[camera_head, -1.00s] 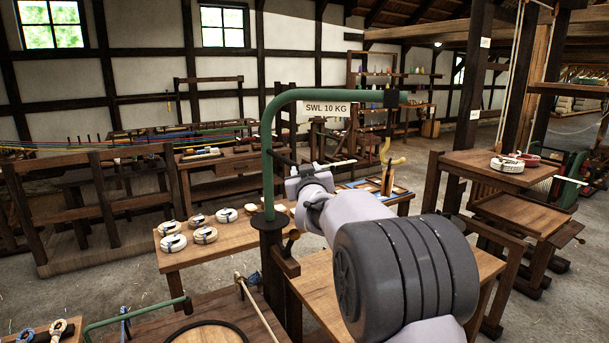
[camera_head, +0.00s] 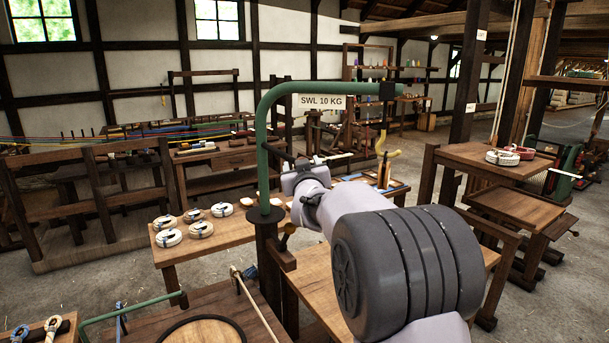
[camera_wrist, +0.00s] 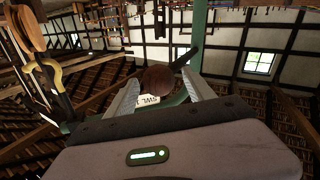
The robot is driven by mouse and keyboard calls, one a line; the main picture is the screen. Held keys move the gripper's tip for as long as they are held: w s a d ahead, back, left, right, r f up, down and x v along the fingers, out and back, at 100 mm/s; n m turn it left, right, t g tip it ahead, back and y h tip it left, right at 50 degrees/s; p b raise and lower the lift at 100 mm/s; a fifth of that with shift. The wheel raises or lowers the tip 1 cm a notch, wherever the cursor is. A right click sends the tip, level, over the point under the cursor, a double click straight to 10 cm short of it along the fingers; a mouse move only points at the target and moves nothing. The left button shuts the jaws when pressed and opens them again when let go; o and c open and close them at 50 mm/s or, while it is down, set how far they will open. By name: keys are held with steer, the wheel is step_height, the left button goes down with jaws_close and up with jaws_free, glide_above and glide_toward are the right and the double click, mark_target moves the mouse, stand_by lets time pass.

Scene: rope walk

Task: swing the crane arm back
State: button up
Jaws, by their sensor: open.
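The crane arm (camera_head: 262,110) is a green tube that rises from a dark post and bends right, with an "SWL 10 KG" sign (camera_head: 322,102) on it. A yellow hook (camera_head: 381,143) hangs below its right end. My gripper (camera_head: 303,166) is beside the upright tube, partly hidden by my own wrist. In the wrist view my gripper (camera_wrist: 160,77) is open, with a finger on each side of a round brown knob (camera_wrist: 158,80) on a dark bar. The green tube (camera_wrist: 199,38) stands just beyond. Whether the fingers touch the knob cannot be told.
A wooden table (camera_head: 170,255) with pale rope coils stands left of the post. A stand (camera_head: 480,160) with coils on top is at right. A bench with a dark hoop (camera_head: 202,330) is in front. Open floor shows at left.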

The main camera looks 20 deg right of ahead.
steer(key=v, duration=1.6)
steer(key=shift+s, duration=0.15)
